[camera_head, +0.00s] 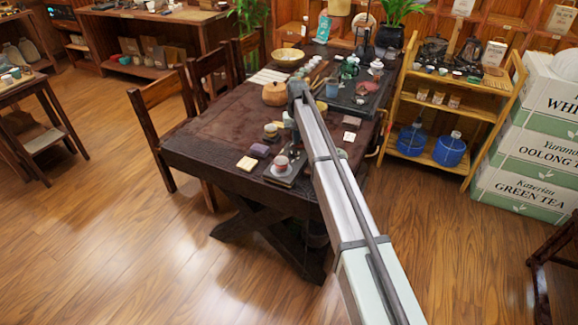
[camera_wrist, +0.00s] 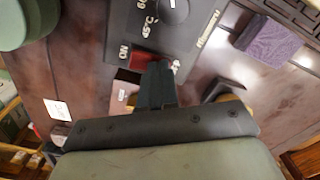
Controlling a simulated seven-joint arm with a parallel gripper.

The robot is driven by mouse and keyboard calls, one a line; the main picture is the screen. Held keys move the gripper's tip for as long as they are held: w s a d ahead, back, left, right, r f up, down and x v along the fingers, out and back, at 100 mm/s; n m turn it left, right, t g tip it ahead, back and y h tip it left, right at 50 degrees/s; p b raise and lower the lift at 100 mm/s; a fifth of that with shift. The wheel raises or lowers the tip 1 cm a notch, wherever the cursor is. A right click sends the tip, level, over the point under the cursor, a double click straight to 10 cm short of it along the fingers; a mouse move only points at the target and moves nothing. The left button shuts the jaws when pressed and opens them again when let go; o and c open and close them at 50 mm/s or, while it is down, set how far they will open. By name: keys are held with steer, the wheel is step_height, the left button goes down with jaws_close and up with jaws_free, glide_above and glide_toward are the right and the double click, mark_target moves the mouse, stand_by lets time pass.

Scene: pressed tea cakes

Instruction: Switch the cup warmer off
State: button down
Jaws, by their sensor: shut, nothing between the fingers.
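The cup warmer (camera_head: 283,181) is a dark slab near the front edge of the brown table, with a pale and red cup (camera_head: 281,163) on it. In the wrist view the warmer's black face (camera_wrist: 190,37) carries white lettering, a dark round part at the top, and a red switch (camera_wrist: 145,60). An "ON" label reads upside down to the left of the switch. My gripper (camera_wrist: 158,68) is shut and empty, its tips beside and partly over the switch. I cannot tell whether they touch it.
A purple block (camera_wrist: 270,41) lies right of the warmer in the wrist view. A green rounded object (camera_wrist: 28,22) is at upper left there.

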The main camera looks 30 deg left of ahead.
step_height(320, 180, up, 7)
stand_by(1.1)
stand_by(0.3)
